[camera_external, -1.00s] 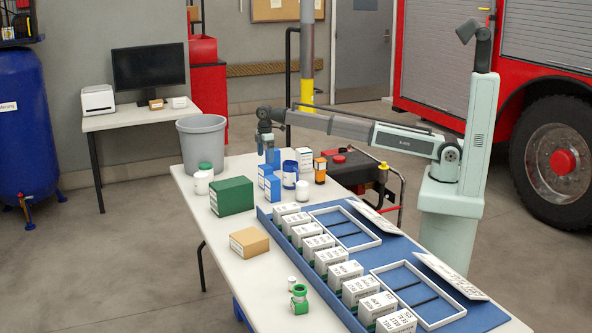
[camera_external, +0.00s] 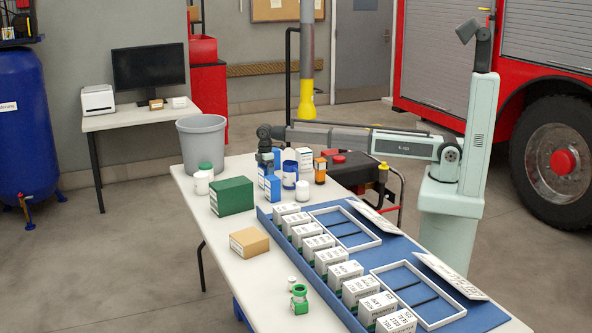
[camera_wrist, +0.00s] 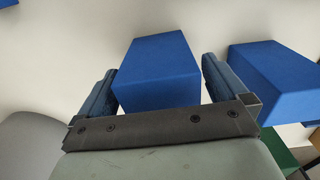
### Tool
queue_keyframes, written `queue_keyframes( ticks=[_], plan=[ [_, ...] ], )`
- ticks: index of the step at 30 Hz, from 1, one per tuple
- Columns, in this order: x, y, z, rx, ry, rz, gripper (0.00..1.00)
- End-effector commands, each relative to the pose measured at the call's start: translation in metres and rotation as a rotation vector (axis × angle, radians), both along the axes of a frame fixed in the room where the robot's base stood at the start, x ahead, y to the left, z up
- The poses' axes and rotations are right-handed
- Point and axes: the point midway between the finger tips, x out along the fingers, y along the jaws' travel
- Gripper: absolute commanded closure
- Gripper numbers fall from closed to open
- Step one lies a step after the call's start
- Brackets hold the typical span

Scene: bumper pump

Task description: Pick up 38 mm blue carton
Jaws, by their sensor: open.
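My gripper (camera_wrist: 160,78) is open in the wrist view, with one finger on each side of a blue carton (camera_wrist: 158,72). A gap shows beside the carton at the right finger; the left finger is very close to it. A second blue carton (camera_wrist: 276,82) lies to the right, outside the fingers. In the external view my gripper (camera_external: 266,160) is low over the cluster of blue cartons (camera_external: 272,188) at the far part of the table. The arm end partly hides the cartons behind it. I cannot read a size on any carton.
A blue-labelled jar (camera_external: 290,175), a white jar (camera_external: 302,190) and an orange bottle (camera_external: 320,172) stand close to the right. A green box (camera_external: 232,196) is to the left. A blue tray (camera_external: 420,255) with several white cartons fills the near right.

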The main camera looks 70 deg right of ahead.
Motion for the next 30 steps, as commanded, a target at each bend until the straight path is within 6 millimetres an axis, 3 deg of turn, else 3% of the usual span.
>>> queue_keyframes(
  ticks=[6,24,30],
  plan=[
    [0.0,0.0,-0.0013,0.0,0.0,0.0,0.0],
    [0.0,0.0,-0.001,0.0,0.0,0.0,0.57],
    [0.0001,0.0001,-0.0006,0.0,0.0,0.0,0.57]
  ],
)
